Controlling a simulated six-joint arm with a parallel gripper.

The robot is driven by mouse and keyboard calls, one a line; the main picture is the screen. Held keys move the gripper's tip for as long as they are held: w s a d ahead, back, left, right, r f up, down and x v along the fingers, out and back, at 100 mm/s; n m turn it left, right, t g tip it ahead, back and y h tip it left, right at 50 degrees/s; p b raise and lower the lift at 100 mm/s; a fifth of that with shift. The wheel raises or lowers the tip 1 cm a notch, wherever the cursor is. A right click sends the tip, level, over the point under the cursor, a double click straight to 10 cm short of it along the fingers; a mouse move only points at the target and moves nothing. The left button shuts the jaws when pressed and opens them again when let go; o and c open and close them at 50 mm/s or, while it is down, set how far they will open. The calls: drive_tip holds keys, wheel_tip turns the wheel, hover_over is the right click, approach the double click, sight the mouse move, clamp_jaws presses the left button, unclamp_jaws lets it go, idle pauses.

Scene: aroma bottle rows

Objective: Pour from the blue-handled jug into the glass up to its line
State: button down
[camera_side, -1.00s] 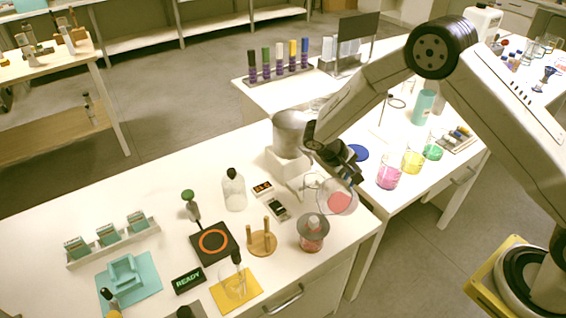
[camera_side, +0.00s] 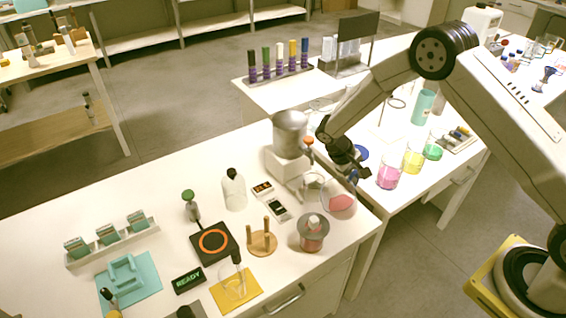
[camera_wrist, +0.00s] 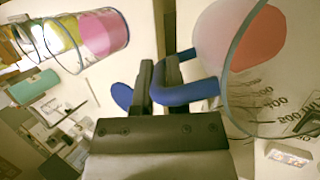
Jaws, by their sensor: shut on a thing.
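The jug (camera_side: 340,207) is clear and holds red liquid at the right end of the front table. In the wrist view the jug (camera_wrist: 225,35) fills the upper right, with scale marks on its wall. My gripper (camera_side: 349,172) is shut on its blue handle (camera_wrist: 188,92). A clear glass (camera_side: 313,186) stands just left of the jug in the side view. I cannot make out a line on it. The gap between jug and glass, and the jug's exact tilt, are hard to tell.
A squat jar (camera_side: 312,240) with red contents and a grey disc is in front. A grey-topped machine (camera_side: 289,135) stands behind left. A wooden peg stand (camera_side: 262,243) and hotplate (camera_side: 213,243) are left. Pink (camera_side: 388,176) and yellow (camera_side: 413,161) beakers stand on the right table.

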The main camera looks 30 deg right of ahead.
drive_tip(key=w+d+f+n+g+y, duration=0.1)
drive_tip(key=d+f+y, duration=0.3)
drive_tip(key=y, duration=0.1)
drive_tip(key=shift+f, duration=0.3)
drive_tip(key=shift+d+r, duration=0.1)
idle(0.5)
drive_tip(key=shift+w+d+r, duration=0.2)
drive_tip(key=shift+d+r, duration=0.6)
drive_tip(key=shift+w+d+r, duration=0.25)
drive_tip(key=shift+d+r, duration=0.5)
drive_tip(key=shift+r, duration=0.05)
drive_tip(key=shift+w+d+r, duration=0.2)
drive_tip(key=shift+d+r, duration=0.6)
